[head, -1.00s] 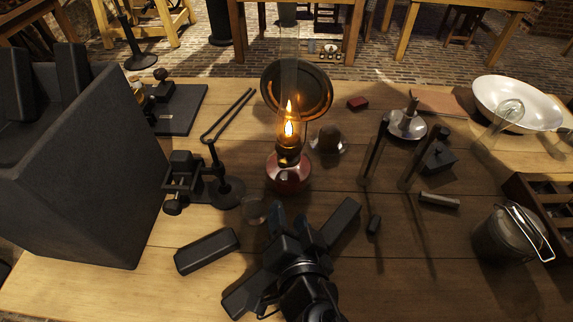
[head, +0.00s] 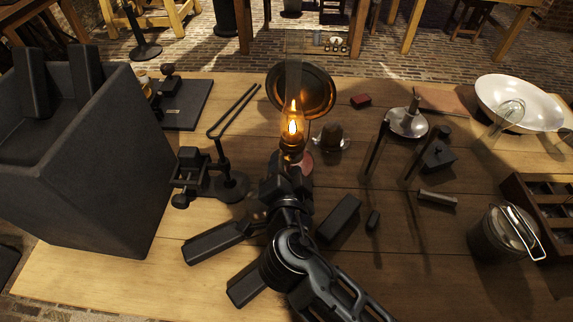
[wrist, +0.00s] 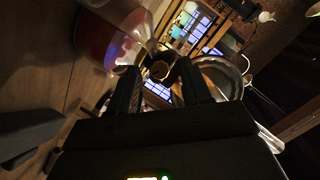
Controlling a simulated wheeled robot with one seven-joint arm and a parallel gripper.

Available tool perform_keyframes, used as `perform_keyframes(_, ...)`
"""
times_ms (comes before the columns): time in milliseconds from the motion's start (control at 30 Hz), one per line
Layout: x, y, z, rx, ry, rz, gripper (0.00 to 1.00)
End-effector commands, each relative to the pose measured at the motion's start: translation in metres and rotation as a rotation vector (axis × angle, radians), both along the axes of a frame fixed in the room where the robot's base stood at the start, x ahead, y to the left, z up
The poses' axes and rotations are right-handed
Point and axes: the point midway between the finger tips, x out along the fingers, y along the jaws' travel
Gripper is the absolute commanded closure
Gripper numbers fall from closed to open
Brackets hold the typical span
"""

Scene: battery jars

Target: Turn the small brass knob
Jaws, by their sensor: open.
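The oil lamp stands on the table with a lit flame (head: 293,126) in its glass chimney. Its red base (head: 305,164) is mostly hidden behind my gripper (head: 283,172) in the head view. In the wrist view the red base (wrist: 108,42) is at the upper left. A small round dark brass piece, seemingly the knob (wrist: 160,69), shows between the fingertips of my gripper (wrist: 158,76). The fingers are open, one on either side of it in the picture. I cannot tell whether they touch it. In the head view the knob is hidden.
A round reflector (head: 318,92) stands behind the lamp. A black clamp stand (head: 230,186) is close on the left, beside a large dark box (head: 90,170). Dark blocks (head: 340,218) lie around my arm. A lidded can (head: 497,236) stands at the right.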

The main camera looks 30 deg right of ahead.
Motion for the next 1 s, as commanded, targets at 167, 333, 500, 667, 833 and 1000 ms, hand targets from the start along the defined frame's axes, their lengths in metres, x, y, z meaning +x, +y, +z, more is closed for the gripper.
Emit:
perform_keyframes(167, 0.0002, -0.0002, -0.0003, 0.000, 0.000, 0.000, 0.52)
perform_keyframes(333, 0.0001, -0.0002, -0.0002, 0.000, 0.000, 0.000, 0.66)
perform_keyframes(500, 0.0000, -0.0001, -0.0002, 0.000, 0.000, 0.000, 0.83)
perform_keyframes(667, -0.0001, -0.0001, -0.0001, 0.000, 0.000, 0.000, 0.98)
perform_keyframes(833, -0.0001, 0.0000, -0.0001, 0.000, 0.000, 0.000, 1.00)
perform_keyframes(1000, 0.0001, 0.0001, 0.0003, -0.011, 0.013, 0.000, 1.00)
